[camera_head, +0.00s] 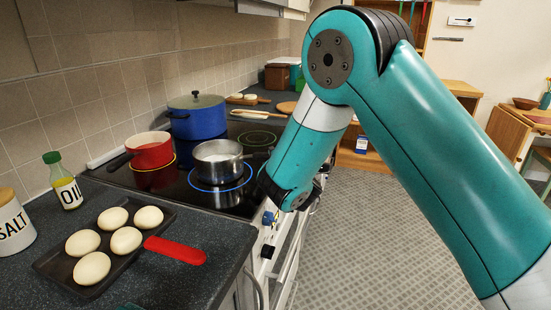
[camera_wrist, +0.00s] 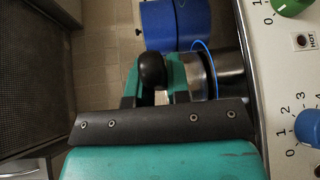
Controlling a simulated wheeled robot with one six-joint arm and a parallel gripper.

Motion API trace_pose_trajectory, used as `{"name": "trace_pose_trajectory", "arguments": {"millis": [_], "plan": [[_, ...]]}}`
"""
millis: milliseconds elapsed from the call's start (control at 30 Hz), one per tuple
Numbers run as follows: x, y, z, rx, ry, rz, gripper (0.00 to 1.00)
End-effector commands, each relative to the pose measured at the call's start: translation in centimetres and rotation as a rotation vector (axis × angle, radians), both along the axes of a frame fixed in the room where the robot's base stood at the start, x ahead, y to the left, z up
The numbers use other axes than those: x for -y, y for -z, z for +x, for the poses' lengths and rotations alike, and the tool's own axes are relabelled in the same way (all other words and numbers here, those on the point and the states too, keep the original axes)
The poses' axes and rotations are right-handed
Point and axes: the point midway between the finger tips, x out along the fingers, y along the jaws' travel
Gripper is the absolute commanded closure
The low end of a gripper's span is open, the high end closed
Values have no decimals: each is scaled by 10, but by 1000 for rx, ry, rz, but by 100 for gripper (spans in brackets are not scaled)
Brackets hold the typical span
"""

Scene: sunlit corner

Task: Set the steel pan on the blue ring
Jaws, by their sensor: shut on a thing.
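The steel pan (camera_head: 218,162) is upright over the blue ring (camera_head: 251,179) on the black cooktop, with white contents inside. The ring shows around the pan's lower edge; I cannot tell whether the pan's base touches the glass. In the wrist view the pan's steel side (camera_wrist: 196,75) shows, with an arc of the blue ring (camera_wrist: 213,66) beside it. My gripper (camera_wrist: 152,75) is shut on the pan's black handle, which sits between its teal fingers. In the head view my arm hides most of the gripper.
A red pot (camera_head: 152,152) stands left of the pan, and a lidded blue pot (camera_head: 197,120) behind it. Knobs (camera_wrist: 308,127) line the stove front.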

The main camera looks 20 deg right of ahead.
Motion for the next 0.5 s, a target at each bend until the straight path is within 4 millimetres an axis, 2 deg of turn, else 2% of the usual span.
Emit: {"name": "trace_pose_trajectory", "arguments": {"millis": [67, 100, 200, 500], "plan": [[0, 2, 1, 5, -1, 3, 100], [0, 3, 0, 0, 0, 0, 76], [0, 2, 0, 0, 0, 0, 57], [0, -1, 0, 0, 0, 0, 57]]}}
